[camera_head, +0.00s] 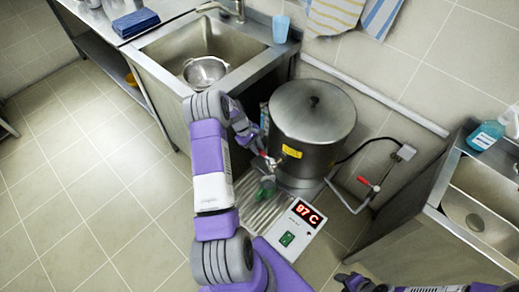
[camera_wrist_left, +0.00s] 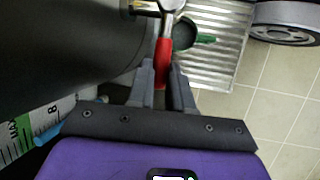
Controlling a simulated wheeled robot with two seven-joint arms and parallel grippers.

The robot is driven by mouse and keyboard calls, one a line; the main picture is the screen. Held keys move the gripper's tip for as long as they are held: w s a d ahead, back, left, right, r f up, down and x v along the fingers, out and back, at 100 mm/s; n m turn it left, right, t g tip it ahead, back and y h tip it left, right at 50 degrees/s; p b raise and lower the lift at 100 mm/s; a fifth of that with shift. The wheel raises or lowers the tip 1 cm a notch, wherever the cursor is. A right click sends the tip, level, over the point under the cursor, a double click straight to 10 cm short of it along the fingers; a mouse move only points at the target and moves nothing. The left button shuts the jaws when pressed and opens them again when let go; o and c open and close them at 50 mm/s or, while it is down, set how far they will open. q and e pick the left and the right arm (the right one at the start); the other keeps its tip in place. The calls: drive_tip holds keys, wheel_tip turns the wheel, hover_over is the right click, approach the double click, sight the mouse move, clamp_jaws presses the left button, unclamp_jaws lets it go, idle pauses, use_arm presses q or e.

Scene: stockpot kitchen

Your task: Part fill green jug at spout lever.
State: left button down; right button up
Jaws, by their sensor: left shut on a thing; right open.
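The stockpot (camera_head: 312,120) is a large lidded steel vessel with a yellow label. Its spout lever has a red handle (camera_wrist_left: 163,62), at the front of the pot. My left gripper (camera_wrist_left: 164,78) is shut on this red handle. In the head view my left gripper (camera_head: 260,152) is partly hidden by its own wrist. The green jug (camera_head: 266,188) stands on the ribbed drip tray (camera_head: 254,211) below the spout. In the left wrist view the jug (camera_wrist_left: 184,37) is partly hidden behind the spout and lever. Its fill level cannot be made out. My right gripper (camera_head: 352,282) is open at the bottom edge, apart from everything.
A display (camera_head: 306,213) beside the tray reads 97 C, above a green switch (camera_head: 287,239). A red-handled valve (camera_head: 365,182) sits on the pipe at right. A sink with a colander (camera_head: 205,71) is behind; another sink (camera_head: 483,205) is at right.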

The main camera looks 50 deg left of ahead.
use_arm(q)
drive_tip(key=c, duration=1)
unclamp_jaws()
drive_tip(key=shift+c, duration=0.2)
drive_tip(key=p+v, duration=0.2)
drive_tip(key=v, duration=0.5)
drive_tip(key=shift+r, duration=0.25)
drive_tip(key=shift+s+a, duration=0.1)
